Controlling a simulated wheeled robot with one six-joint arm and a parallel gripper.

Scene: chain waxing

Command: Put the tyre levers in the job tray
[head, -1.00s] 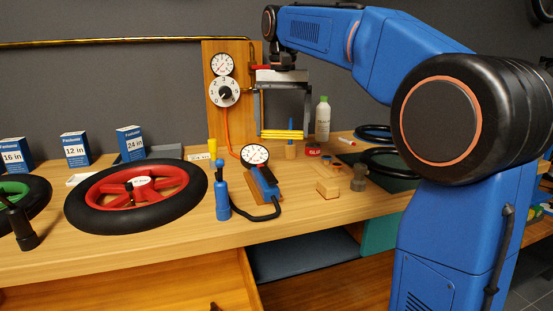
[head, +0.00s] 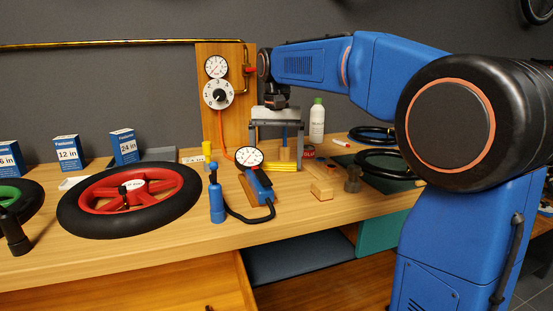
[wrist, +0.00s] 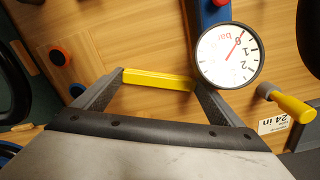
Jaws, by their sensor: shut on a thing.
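My gripper (head: 278,166) points down over the bench, in front of the gauge board. It is shut on the yellow tyre levers (head: 284,167), which lie level across its fingertips. In the wrist view they show as a yellow bar (wrist: 158,79) between the two finger ends. I cannot tell whether they touch the bench top.
A pump with a round gauge (head: 249,158) stands just left of my gripper. A red wheel (head: 130,197) lies further left. A wooden block (head: 321,190), a red tin (head: 308,151) and a bottle (head: 317,121) are to the right. Bare bench shows at the front.

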